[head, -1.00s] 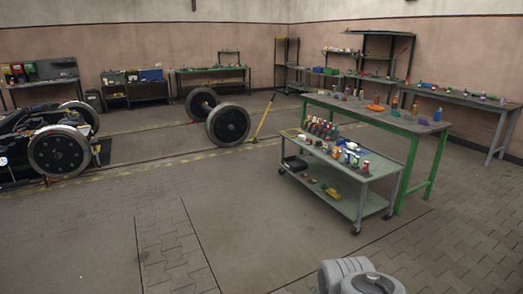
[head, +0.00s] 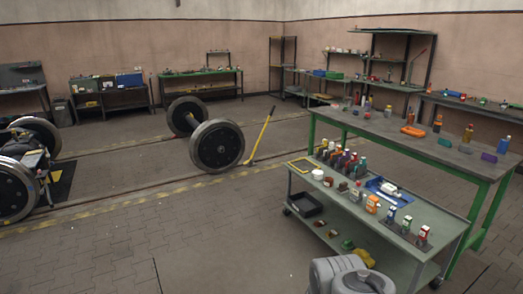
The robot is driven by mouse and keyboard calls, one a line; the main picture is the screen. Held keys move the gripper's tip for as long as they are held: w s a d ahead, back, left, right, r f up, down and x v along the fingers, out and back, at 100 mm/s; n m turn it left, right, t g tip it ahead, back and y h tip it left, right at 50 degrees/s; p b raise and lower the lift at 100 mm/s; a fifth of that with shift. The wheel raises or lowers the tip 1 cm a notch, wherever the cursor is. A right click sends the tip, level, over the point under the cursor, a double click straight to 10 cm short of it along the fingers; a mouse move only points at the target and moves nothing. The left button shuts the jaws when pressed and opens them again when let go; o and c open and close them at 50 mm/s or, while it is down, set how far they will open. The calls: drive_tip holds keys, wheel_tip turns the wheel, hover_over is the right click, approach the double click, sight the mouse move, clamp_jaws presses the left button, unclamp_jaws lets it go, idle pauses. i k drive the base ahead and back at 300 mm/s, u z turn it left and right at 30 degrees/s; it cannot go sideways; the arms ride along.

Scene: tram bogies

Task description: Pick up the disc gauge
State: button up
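I cannot pick out the disc gauge for sure; the small items are too far off to tell apart. A green and grey trolley (head: 345,226) stands at the right, with several small bottles and containers on its top shelf. A blue tray (head: 375,186) with a white item in it lies among them. My gripper is not in view; only a grey part of my arm shows at the bottom.
A green-legged workbench (head: 370,122) with bottles and an orange item (head: 413,131) stands right behind the trolley. A wheelset (head: 217,146) and a yellow bar (head: 260,135) stand mid-left. The floor (head: 200,240) left of the trolley is clear.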

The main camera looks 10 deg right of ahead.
sight(355, 197)
drive_tip(key=i, duration=1)
drive_tip(key=z, duration=1.35)
drive_tip(key=i, duration=1.6)
drive_tip(key=u, duration=1.5)
drive_tip(key=i, duration=0.5)
drive_tip(key=z, duration=0.05)
